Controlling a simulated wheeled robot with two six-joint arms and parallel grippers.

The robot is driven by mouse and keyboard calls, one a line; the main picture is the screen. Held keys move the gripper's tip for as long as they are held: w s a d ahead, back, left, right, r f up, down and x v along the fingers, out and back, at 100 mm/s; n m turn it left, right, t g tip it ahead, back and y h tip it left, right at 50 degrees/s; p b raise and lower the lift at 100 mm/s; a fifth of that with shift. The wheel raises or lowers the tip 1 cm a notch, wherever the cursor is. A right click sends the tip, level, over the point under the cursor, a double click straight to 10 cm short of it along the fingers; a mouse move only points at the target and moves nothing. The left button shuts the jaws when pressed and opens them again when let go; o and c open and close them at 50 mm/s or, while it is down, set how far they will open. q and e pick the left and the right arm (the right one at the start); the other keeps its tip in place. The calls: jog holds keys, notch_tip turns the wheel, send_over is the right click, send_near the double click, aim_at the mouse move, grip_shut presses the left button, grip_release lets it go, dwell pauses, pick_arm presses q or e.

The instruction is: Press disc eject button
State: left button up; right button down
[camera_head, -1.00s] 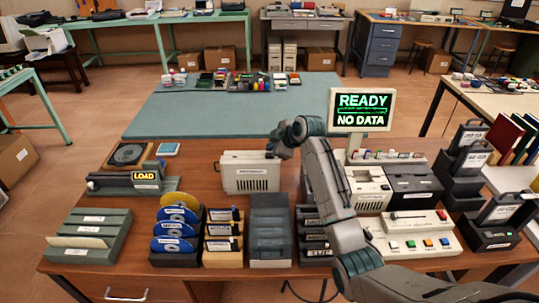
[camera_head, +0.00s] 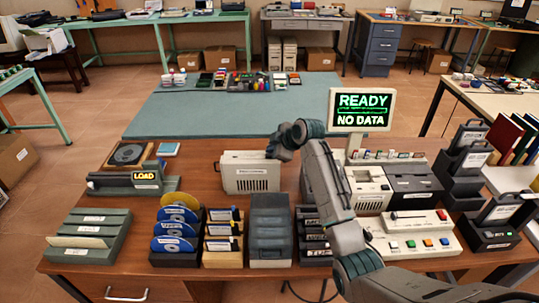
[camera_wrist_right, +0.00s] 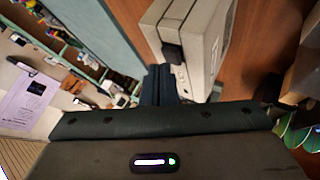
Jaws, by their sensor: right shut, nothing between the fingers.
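A beige box-shaped unit (camera_head: 250,178) with a small label and a vented front stands at the middle of the wooden desk. My right gripper (camera_head: 272,156) is at its top right back edge, shut and empty. In the right wrist view the shut fingers (camera_wrist_right: 160,84) are close to the beige unit (camera_wrist_right: 205,35), beside a small dark block (camera_wrist_right: 172,52) on its side. I cannot tell whether they touch. A grey device with a lit LOAD sign (camera_head: 146,175) stands at the left. Which part is the disc eject button is not clear. My left gripper is not in view.
Racks of blue and yellow discs (camera_head: 175,232), card trays (camera_head: 223,240) and a grey bin (camera_head: 270,232) line the front. A READY / NO DATA screen (camera_head: 361,110) stands behind beige and black machines at the right. A teal mat (camera_head: 200,115) lies behind.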

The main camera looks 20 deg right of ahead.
jog(key=shift+f, duration=0.4)
dwell(0.4)
jog(key=shift+r+p, duration=0.75)
jog(key=shift+r, duration=0.1)
jog(key=shift+r, duration=0.1)
notch_tip(320, 180, up, 5)
jog(key=p, duration=0.4)
jog(key=shift+f, duration=0.2)
dwell(0.5)
